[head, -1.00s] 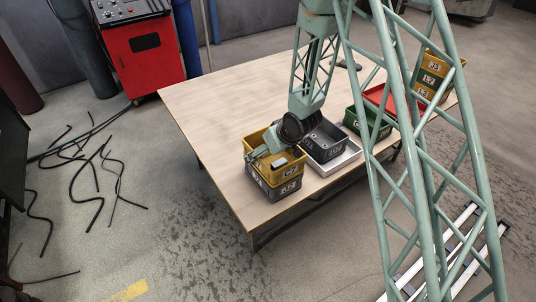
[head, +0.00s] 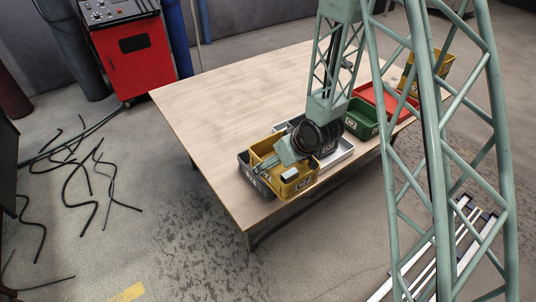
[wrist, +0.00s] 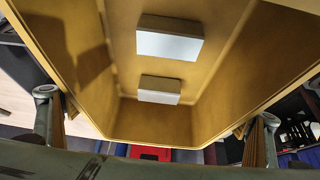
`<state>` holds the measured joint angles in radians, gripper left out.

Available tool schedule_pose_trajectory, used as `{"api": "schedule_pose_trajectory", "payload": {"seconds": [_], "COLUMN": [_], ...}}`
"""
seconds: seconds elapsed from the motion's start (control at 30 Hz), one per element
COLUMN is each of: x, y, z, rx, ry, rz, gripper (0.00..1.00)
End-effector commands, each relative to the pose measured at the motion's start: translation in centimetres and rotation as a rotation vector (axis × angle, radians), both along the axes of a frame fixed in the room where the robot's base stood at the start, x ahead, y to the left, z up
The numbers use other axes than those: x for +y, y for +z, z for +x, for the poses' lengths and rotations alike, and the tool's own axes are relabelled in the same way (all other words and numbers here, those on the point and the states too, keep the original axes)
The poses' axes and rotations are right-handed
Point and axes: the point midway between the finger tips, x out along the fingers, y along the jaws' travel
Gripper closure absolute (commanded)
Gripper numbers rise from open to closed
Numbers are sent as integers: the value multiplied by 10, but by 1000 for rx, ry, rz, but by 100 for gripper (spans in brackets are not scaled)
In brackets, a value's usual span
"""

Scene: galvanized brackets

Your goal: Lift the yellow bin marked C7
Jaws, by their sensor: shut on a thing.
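The yellow bin marked C7 (head: 298,187) is at the near edge of the table, at the left end of the row of bins. It hangs over the dark grey bin (head: 245,176), offset to the right, so part of the grey bin shows at its left. My gripper (head: 283,165) is shut on the yellow bin. The wrist view looks into the yellow bin (wrist: 225,100), with a finger at each side and two pale blocks (wrist: 168,45) inside. The gap under the yellow bin is hard to judge.
A white tray (head: 340,156) with a grey bin is close on the right. A green bin (head: 362,119), a red tray (head: 392,104) and stacked yellow bins (head: 425,68) stand further right. The table (head: 225,105) is clear at the left and back.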

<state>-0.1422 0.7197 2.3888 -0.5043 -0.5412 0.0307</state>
Motion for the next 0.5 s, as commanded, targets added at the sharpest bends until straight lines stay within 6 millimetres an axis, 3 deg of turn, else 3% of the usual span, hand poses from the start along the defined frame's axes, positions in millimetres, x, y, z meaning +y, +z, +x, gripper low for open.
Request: {"api": "schedule_pose_trajectory", "payload": {"seconds": [0.2, 0.5], "x": [-19, -30], "y": [4, 5], "z": [-27, -43], "rx": [0, -1], "ry": [-1, -1], "rz": [0, 0], "gripper": [23, 23]}}
